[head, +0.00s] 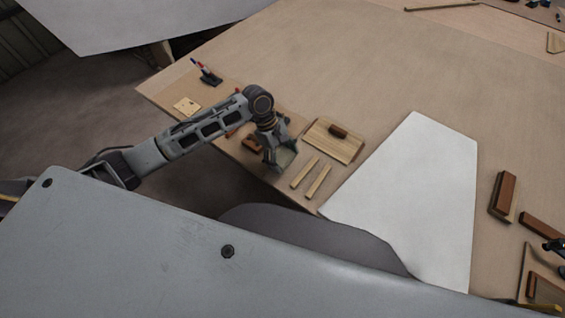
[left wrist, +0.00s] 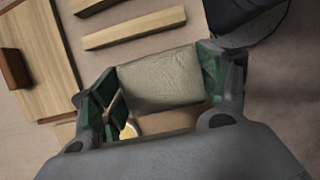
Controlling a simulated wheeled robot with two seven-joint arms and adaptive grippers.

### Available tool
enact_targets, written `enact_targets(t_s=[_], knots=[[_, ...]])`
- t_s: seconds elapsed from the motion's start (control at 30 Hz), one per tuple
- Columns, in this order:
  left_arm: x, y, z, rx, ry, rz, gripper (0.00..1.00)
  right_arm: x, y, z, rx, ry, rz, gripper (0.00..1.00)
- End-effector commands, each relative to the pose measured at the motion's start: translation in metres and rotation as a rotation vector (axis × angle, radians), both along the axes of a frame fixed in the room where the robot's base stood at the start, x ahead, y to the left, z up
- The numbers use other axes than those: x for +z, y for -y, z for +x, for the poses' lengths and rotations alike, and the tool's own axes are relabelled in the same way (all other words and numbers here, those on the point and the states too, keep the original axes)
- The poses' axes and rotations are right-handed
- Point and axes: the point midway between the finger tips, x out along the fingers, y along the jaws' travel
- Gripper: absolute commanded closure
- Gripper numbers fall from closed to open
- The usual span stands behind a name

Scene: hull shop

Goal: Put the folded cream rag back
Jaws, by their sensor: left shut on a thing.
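The folded cream rag (left wrist: 160,78) is a thick pale pad between the two green-lined fingers of my left gripper (left wrist: 158,88) in the left wrist view. The gripper is shut on it from both sides. In the head view my left gripper (head: 279,163) points down at the near left edge of the bench, just left of two light wood strips (head: 305,176). The rag is mostly hidden by the fingers there. I cannot tell whether it touches the bench.
A wooden board with a dark handle (head: 333,141) lies right of the gripper, and a large white sheet (head: 420,190) beyond it. A brown block (head: 252,144), a drilled plate (head: 187,105) and a pen holder (head: 210,79) are on the left. The bench's far middle (head: 370,60) is clear.

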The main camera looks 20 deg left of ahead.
Motion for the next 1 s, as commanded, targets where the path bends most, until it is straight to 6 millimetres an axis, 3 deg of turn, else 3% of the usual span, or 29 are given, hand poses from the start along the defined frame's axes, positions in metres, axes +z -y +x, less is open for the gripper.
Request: enact_targets(t_s=[0.27, 0.67, 1.0], knots=[[-0.002, 0.000, 0.000, 0.000, 0.000, 0.000, 0.51, 0.000, 0.001, 0.000, 0.000, 0.000, -0.001, 0.60], [-0.036, 0.000, 0.000, 0.001, -0.001, 0.000, 0.51, -0.003, 0.003, 0.002, 0.000, 0.003, -0.003, 0.60], [-0.037, 0.000, 0.000, 0.000, 0.000, 0.000, 0.51, -0.002, 0.005, 0.006, 0.001, 0.007, -0.006, 0.60]])
